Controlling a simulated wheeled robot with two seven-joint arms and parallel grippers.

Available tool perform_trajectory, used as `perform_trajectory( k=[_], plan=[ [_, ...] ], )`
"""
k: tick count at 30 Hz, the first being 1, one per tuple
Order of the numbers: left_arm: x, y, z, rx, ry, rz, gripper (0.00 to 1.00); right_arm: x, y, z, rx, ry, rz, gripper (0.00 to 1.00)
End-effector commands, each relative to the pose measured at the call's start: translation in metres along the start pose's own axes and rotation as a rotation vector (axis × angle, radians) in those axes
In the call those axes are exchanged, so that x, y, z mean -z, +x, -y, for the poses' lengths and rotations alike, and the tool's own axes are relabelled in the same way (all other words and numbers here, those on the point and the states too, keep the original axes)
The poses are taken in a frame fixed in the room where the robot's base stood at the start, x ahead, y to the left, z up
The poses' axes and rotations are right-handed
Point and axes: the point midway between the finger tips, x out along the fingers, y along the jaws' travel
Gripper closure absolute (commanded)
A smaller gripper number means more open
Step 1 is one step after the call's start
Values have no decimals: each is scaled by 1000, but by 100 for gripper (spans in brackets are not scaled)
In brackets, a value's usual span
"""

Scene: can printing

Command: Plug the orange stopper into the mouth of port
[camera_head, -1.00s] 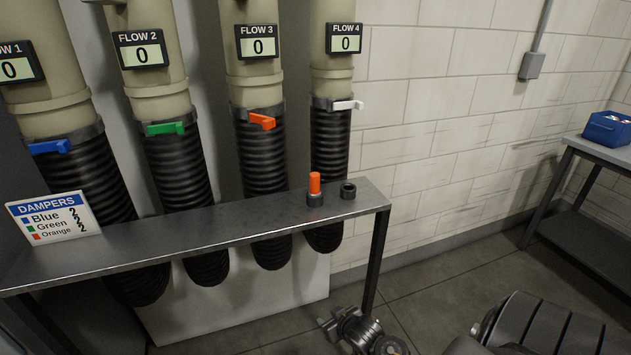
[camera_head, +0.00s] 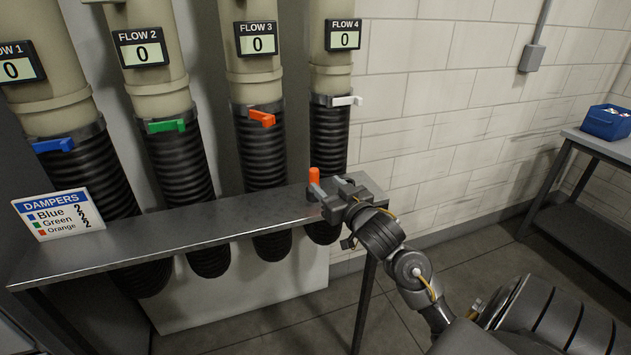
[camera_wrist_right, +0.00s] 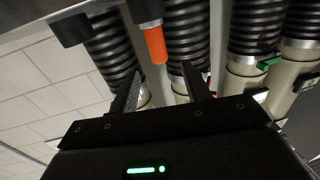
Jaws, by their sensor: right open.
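The orange stopper (camera_head: 314,176) stands upright near the right end of the grey metal shelf. In the right wrist view, which is upside down, the stopper (camera_wrist_right: 155,44) sticks out of a dark round holder (camera_wrist_right: 146,11). An empty-looking dark ring, the port (camera_wrist_right: 70,30), is beside it in that view; in the head view my gripper hides it. My right gripper (camera_head: 323,192) is open and empty at the shelf's right end, close to the stopper. In the wrist view the stopper lies ahead of the gap between the fingers (camera_wrist_right: 160,86). My left gripper is out of view.
The grey shelf (camera_head: 170,232) carries a DAMPERS sign (camera_head: 58,215) at its left. Several black ribbed hoses (camera_head: 262,150) hang behind it, with coloured levers. A blue bin (camera_head: 606,122) sits on a side table (camera_head: 598,143) at the right. The shelf's middle is clear.

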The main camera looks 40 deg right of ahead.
Motion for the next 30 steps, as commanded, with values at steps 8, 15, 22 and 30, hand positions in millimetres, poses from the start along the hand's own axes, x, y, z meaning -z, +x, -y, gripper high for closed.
perform_trajectory(
  k=[8,15,22,30],
  plan=[
    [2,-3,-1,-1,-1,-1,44,0,23,0,0,0,1,52],
    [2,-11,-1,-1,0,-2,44,1,42,-1,-1,3,1,52],
    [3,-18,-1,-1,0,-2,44,-2,71,-2,-1,0,1,52],
    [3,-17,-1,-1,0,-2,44,-4,75,-1,0,-1,1,52]
  ],
)
